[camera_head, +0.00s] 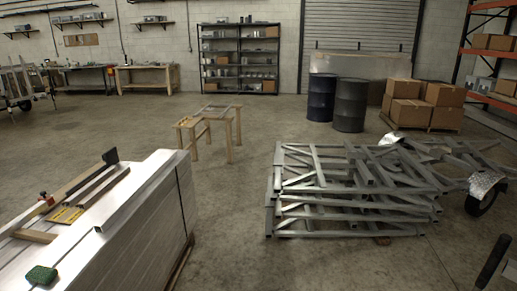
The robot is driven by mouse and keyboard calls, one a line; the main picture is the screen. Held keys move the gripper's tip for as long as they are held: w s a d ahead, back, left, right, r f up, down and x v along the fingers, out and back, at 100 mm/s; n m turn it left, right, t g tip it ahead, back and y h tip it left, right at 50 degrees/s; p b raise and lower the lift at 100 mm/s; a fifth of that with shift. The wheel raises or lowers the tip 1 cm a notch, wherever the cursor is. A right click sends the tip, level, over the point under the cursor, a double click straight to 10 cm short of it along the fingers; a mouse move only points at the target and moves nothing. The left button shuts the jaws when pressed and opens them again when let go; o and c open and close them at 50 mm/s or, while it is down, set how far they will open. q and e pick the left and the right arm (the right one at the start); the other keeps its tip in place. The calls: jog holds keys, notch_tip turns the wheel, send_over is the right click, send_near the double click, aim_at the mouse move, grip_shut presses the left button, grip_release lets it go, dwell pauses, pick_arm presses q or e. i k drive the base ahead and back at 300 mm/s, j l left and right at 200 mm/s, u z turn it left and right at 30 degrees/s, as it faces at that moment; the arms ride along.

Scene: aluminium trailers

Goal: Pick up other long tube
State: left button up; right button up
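A long silver tube (140,190) lies on the near right part of the stack of pale metal panels (150,250) at the lower left, its square open end facing me. A shorter grey tube or bar (103,187) with a dark side lies left of it, roughly parallel. Which one the task means I cannot tell. A dark slanted part (492,262) at the lower right edge seems to belong to my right gripper. It is cut off, and its opening does not show. My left gripper is not in view.
Beside the tubes lie a tan strip (72,184), a yellow tool (66,215) and a green block (41,275). A large pile of welded frames (345,190) stands at right. Wooden sawhorses (190,125) stand behind. Open floor lies between panels and frames.

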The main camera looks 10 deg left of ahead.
aim_at(102, 225)
jog(key=i+u, duration=0.15)
jog(key=i, duration=0.35)
jog(key=i+l+u, duration=0.2)
jog(key=i, duration=0.25)
jog(key=i+l+u, duration=0.15)
jog(key=i, duration=0.35)
jog(key=i+l+u, duration=0.15)
jog(key=i, duration=0.3)
jog(key=l, duration=0.1)
